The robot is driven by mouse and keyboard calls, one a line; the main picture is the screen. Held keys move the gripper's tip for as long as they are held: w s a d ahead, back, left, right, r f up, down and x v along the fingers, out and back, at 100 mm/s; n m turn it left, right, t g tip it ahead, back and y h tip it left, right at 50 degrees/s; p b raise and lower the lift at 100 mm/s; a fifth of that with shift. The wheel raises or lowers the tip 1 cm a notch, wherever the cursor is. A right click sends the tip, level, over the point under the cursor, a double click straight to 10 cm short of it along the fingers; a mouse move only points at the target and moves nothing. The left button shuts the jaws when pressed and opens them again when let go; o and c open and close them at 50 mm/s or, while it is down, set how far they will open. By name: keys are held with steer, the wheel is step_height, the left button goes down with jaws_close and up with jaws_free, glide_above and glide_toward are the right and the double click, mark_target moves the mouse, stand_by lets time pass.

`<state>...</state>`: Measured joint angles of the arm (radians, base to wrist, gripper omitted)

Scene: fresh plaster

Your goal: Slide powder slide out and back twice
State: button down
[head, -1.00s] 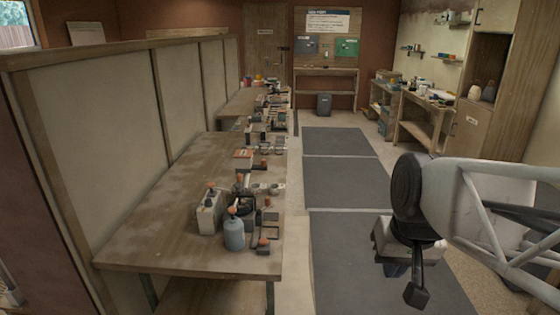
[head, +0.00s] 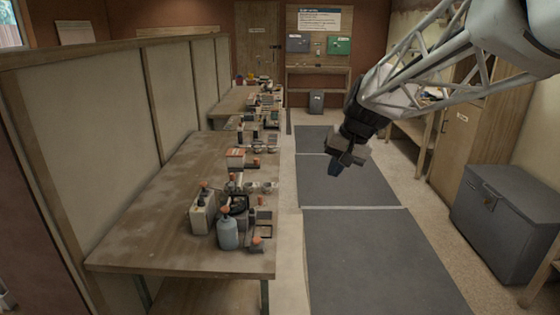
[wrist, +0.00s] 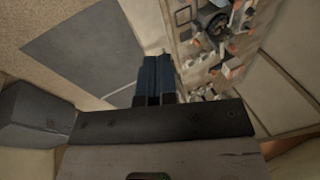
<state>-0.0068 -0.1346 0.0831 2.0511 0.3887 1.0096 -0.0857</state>
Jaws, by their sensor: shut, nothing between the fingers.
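My gripper (head: 338,165) hangs in the air over the grey floor mats, to the right of the long workbench (head: 150,225). In the wrist view its dark blue fingers (wrist: 153,80) are together with nothing between them. The powder slide cannot be made out for certain. Many small items with orange-red knobs stand along the bench's right side, among them a grey-blue bottle (head: 228,234) and a cream box-shaped unit (head: 202,214). My gripper is well apart from all of them.
A partition (head: 120,100) runs along the bench's left side. A dark grey chest (head: 510,215) stands at the right, with a wooden cabinet (head: 465,130) behind it. The mats (head: 375,255) are clear. The near left of the benchtop is bare.

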steer(key=w+a+f+y, duration=0.1)
steer(key=w+a+f, duration=0.2)
steer(key=w, duration=1.1)
steer(key=w+a+f+y, duration=0.2)
steer(key=w+f, duration=0.3)
steer(key=w, duration=0.9)
steer(key=w+a+f+m+y, duration=0.1)
steer(key=w+a+f, duration=0.3)
steer(key=w, duration=0.9)
steer(key=shift+w+a+f+y, duration=0.15)
steer(key=shift+w+f+y, duration=0.2)
steer(key=shift+y, duration=0.35)
glide_toward(259, 164)
step_height(259, 164, down, 4)
steer(key=a, duration=0.3)
steer(key=shift+w+a+f, duration=0.2)
steer(key=shift+w+a, duration=0.3)
steer(key=shift+a, duration=0.35)
